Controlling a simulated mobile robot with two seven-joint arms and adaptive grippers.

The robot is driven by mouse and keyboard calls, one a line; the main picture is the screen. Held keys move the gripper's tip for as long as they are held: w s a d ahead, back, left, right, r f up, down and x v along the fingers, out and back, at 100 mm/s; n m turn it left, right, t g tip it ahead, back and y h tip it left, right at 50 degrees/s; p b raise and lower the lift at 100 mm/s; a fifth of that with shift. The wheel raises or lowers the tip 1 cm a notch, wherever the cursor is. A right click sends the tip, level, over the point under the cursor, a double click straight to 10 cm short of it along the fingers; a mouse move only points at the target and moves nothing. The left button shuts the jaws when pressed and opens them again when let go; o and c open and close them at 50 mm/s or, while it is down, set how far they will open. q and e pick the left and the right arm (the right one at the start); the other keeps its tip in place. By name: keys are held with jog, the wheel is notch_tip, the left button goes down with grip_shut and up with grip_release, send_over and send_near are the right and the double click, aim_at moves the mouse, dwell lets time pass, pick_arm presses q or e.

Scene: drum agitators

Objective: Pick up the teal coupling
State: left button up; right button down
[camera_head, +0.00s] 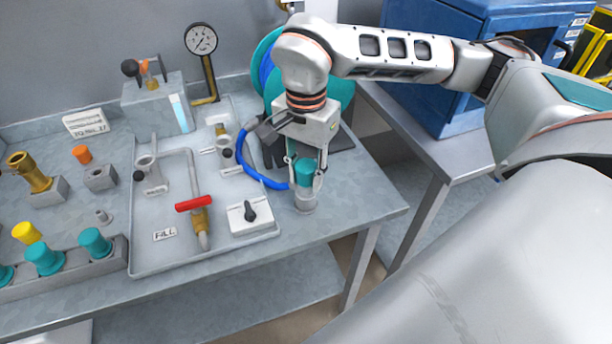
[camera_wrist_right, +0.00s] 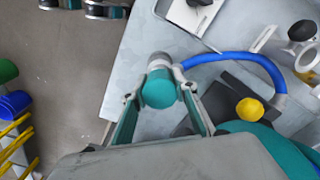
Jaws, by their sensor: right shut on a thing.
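The teal coupling (camera_head: 305,171) is upright near the right front of the bench, with a grey metal lower part and a blue hose running from beside it. My right gripper (camera_head: 306,183) points down over it, with a finger on each side. In the right wrist view the coupling (camera_wrist_right: 159,88) sits between the two fingertips (camera_wrist_right: 160,97), and the gripper is shut on it. Its grey end touches or nearly touches the bench; I cannot tell which. My left gripper is not in view.
A blue hose (camera_head: 262,181) loops beside the coupling to a teal reel (camera_head: 341,90) behind. A tray (camera_head: 146,262) holds pipework, a red-handled valve (camera_head: 194,204) and a switch box (camera_head: 250,216). Teal-capped parts (camera_head: 95,242) stand in a rack at front left. The bench's front right is clear.

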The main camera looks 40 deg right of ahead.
notch_tip(320, 180, up, 20)
jog(key=p, duration=0.2)
dwell(0.4)
